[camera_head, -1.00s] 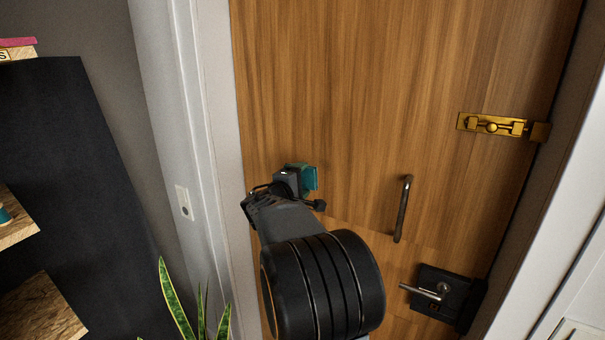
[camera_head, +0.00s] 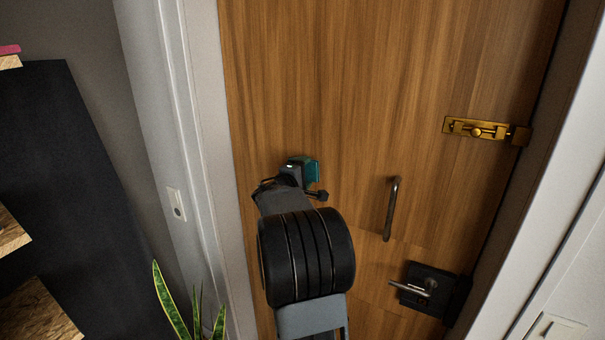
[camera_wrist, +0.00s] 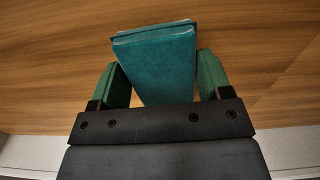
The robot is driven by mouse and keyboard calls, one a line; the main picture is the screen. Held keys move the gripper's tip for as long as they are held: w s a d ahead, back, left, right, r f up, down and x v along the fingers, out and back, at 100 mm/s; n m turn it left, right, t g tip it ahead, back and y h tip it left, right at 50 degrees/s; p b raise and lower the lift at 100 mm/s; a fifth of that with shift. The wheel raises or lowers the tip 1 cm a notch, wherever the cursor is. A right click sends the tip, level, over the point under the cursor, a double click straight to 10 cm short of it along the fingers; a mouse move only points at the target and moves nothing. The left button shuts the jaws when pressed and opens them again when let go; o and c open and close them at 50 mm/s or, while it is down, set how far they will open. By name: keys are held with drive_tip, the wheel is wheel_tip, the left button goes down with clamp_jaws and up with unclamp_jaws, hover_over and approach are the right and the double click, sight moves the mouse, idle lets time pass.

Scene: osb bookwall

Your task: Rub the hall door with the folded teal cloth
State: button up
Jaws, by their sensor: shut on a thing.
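The hall door (camera_head: 370,90) is a brown wood-grain panel filling the middle of the head view; it also fills the wrist view behind the cloth (camera_wrist: 60,60). The folded teal cloth (camera_head: 311,171) is at the left part of the door, just past my gripper's tips. My gripper (camera_head: 298,176) is shut on it. In the wrist view the cloth (camera_wrist: 160,62) sticks out from between the green-padded fingers of my gripper (camera_wrist: 165,85). Its far end is close against the door; whether it touches is hard to tell.
A dark pull handle (camera_head: 391,208), a lever handle with black plate (camera_head: 425,289) and a brass bolt (camera_head: 480,129) are on the door to the right. A leafy plant (camera_head: 172,300) and dark shelf unit (camera_head: 70,190) stand at left. The upper door is clear.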

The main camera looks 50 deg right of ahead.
sight(312, 174)
drive_tip(key=shift+b+x, duration=0.45)
drive_tip(key=shift+x, duration=0.75)
idle(0.6)
drive_tip(key=shift+s, duration=0.1)
drive_tip(key=shift+s+f+b, duration=0.15)
drive_tip(key=shift+s+b, duration=0.05)
drive_tip(key=shift+b, duration=0.25)
drive_tip(key=shift+s+d+b, duration=0.2)
drive_tip(key=shift+s+b, duration=0.65)
drive_tip(key=shift+b, duration=0.05)
drive_tip(key=shift+s+d+b, duration=0.15)
drive_tip(key=shift+s+b, duration=0.5)
drive_tip(key=shift+s, duration=0.2)
drive_tip(key=shift+d+b, duration=0.15)
drive_tip(key=shift+b, duration=0.3)
drive_tip(key=shift+w+a+r, duration=0.15)
drive_tip(key=shift+w+a, duration=0.1)
drive_tip(key=shift+w, duration=0.75)
drive_tip(key=shift+w+a+r, duration=0.1)
drive_tip(key=shift+w+a, duration=0.1)
drive_tip(key=shift+w, duration=0.75)
